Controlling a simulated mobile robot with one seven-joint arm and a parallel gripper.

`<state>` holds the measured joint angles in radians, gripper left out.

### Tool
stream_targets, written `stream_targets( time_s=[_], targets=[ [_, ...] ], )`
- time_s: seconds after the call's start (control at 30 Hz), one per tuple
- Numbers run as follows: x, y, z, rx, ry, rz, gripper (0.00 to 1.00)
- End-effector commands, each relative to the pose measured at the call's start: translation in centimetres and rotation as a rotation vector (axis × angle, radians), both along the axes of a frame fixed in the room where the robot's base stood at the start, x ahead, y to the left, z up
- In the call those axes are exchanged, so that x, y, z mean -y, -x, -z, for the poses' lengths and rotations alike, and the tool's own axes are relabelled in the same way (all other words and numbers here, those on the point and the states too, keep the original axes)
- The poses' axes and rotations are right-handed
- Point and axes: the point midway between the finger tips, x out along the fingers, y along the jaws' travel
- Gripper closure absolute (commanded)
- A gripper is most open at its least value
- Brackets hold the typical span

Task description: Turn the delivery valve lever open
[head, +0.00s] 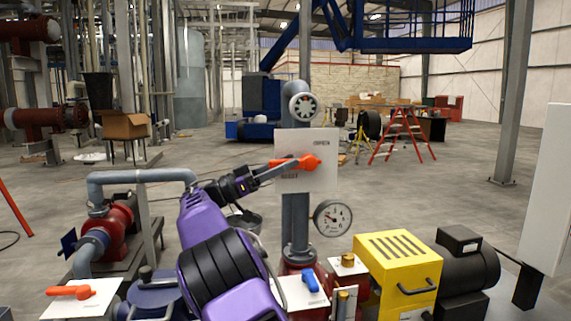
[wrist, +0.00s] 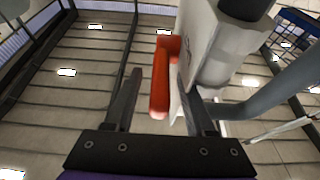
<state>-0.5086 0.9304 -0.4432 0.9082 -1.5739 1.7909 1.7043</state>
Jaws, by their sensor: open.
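An orange lever (head: 297,162) lies nearly level across a white plate (head: 322,180) on the upright pipe. Its thick hub is at the right and its handle points left, toward my gripper (head: 271,172). In the wrist view, the orange lever (wrist: 161,85) shows between the two spread fingers of my gripper (wrist: 158,75), with the white plate (wrist: 193,45) close to the right finger. My gripper is open, and the lever has visible space on its left side. I cannot tell whether the right finger touches the lever or plate.
Another orange lever (head: 70,291) is at the lower left, and a blue lever (head: 310,282) is below. A yellow guard (head: 398,270) stands at the lower right.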

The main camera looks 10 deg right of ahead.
Motion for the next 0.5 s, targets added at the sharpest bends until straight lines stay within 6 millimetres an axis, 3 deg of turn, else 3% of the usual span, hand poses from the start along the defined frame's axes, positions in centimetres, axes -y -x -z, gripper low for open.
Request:
stream_targets(
  time_s=[0.03, 0.3, 0.5],
  targets=[
    [0.00, 0.00, 0.00, 0.000, 0.000, 0.000, 0.50],
    [0.00, 0.00, 0.00, 0.000, 0.000, 0.000, 0.99],
    [0.00, 0.00, -0.01, 0.000, 0.000, 0.000, 1.00]
  ],
)
